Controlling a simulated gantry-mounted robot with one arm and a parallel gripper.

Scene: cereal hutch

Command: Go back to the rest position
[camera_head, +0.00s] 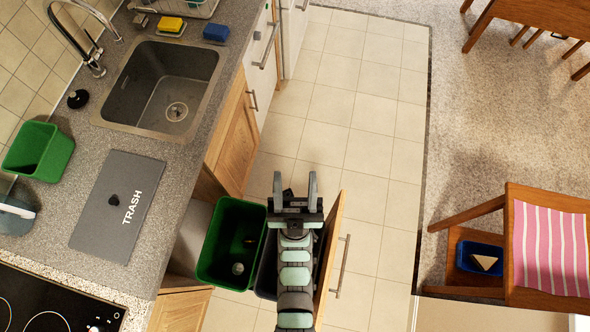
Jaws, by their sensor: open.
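My gripper (295,192) is open and empty, its two fingers apart and pointing up in the picture. It is over the pulled-out bin drawer, near the drawer's wooden front (330,250). A green bin (208,262) stands in the drawer, with a small pale round item (238,268) inside. A dark bin (265,275) beside it is mostly hidden under my arm, so its contents cannot be told.
The counter (130,135) holds a sink (135,85), a grey TRASH lid (115,205), a green tub (38,152) and a hob (40,310). A wooden chair (480,213) at right has a blue tray (480,258) with a pale wedge. Tiled floor (345,110) is clear.

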